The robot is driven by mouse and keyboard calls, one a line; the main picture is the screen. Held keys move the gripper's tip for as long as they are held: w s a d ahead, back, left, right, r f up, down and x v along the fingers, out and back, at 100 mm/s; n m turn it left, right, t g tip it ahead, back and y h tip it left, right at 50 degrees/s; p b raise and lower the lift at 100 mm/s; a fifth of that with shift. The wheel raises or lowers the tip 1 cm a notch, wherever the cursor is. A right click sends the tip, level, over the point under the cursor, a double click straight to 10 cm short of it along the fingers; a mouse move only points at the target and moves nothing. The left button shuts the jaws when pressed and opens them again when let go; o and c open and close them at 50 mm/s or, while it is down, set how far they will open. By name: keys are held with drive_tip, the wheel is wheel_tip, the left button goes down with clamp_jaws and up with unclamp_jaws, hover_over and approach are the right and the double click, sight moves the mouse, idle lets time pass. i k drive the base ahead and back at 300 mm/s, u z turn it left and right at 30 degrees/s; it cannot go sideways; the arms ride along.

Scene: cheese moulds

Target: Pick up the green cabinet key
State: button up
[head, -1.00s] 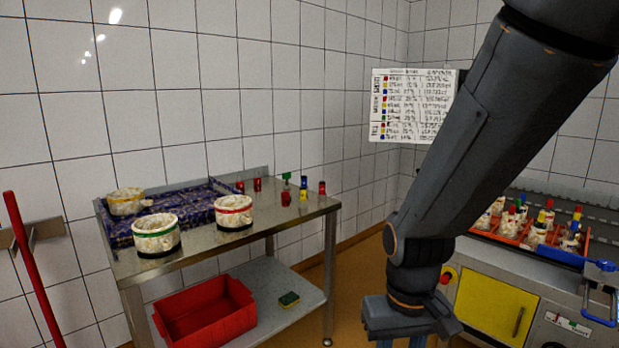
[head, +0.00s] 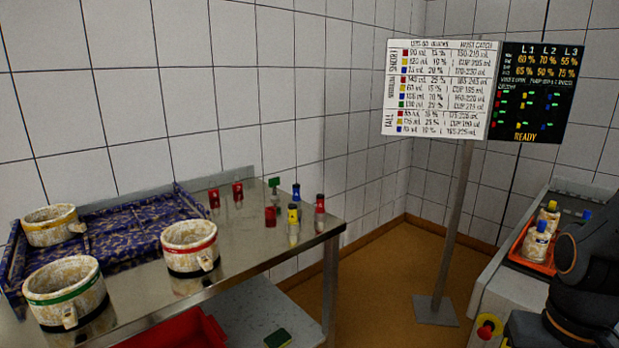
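A small green tag-like piece (head: 274,182) stands upright near the back right of the steel table, just behind a red cup. It looks like the green cabinet key, but it is too small to make out its shape, and its lower part is partly hidden. My dark arm is at the lower right edge of the head view, far to the right of the table. Only a dark part of my gripper (head: 525,328) seems to show at the bottom edge; its fingers cannot be made out. I see nothing held.
Red, yellow and blue capped bottles (head: 319,218) stand close right of the green piece. Red cups (head: 214,198) stand left. Banded moulds (head: 190,247) and a blue patterned tray (head: 110,232) fill the table's left. A signboard post (head: 452,230) stands between table and right-hand counter (head: 505,295).

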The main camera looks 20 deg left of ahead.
sight(273, 183)
drive_tip(key=u, duration=0.05)
drive_tip(key=i, duration=0.8)
drive_tip(key=u, duration=0.8)
drive_tip(key=i, duration=0.8)
drive_tip(key=u, duration=0.75)
